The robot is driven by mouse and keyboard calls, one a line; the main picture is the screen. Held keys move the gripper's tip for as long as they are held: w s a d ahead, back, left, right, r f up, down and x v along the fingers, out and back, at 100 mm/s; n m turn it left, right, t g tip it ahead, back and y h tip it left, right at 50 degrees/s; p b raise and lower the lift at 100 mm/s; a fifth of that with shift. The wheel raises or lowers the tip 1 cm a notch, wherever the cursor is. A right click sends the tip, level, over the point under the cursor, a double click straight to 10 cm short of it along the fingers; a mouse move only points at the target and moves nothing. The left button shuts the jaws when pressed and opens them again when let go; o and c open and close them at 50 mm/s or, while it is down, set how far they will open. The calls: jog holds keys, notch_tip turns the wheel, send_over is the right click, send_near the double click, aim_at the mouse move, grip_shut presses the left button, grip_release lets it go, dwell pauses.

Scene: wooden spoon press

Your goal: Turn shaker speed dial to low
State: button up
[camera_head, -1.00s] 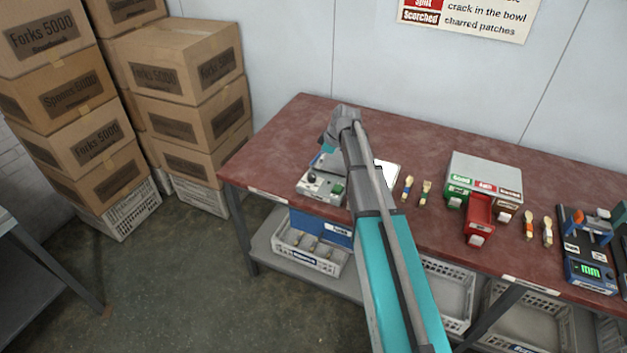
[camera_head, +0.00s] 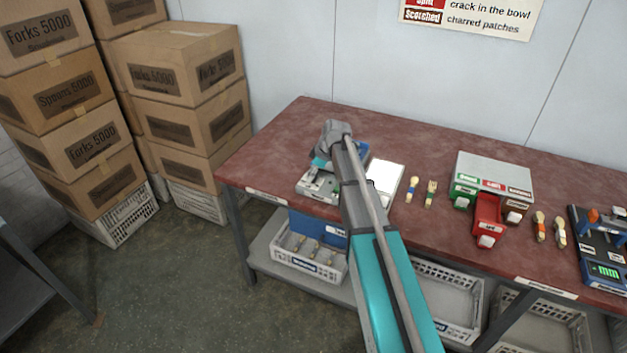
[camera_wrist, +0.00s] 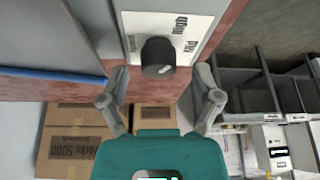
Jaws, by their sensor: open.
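The shaker (camera_head: 312,187) is a grey machine at the left part of the red-brown table, partly hidden behind my arm in the head view. In the wrist view its speed dial (camera_wrist: 158,57) is a dark round knob on a white label plate (camera_wrist: 186,22). The plate reads "High" and "Mid" to the right of the knob; a word to the left is hard to read. A small light mark shows at the knob's lower edge; I cannot tell the setting. My gripper (camera_wrist: 160,82) is open, its fingers apart on either side just below the knob in the picture.
Stacked cartons (camera_head: 190,110) stand left of the table. The table's left back corner is clear.

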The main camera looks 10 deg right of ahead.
jog(key=shift+w+a+f+b, duration=0.1)
jog(key=shift+a+f+b, duration=0.1)
jog(key=shift+f+b, duration=0.35)
jog(key=shift+f, duration=0.1)
grip_shut()
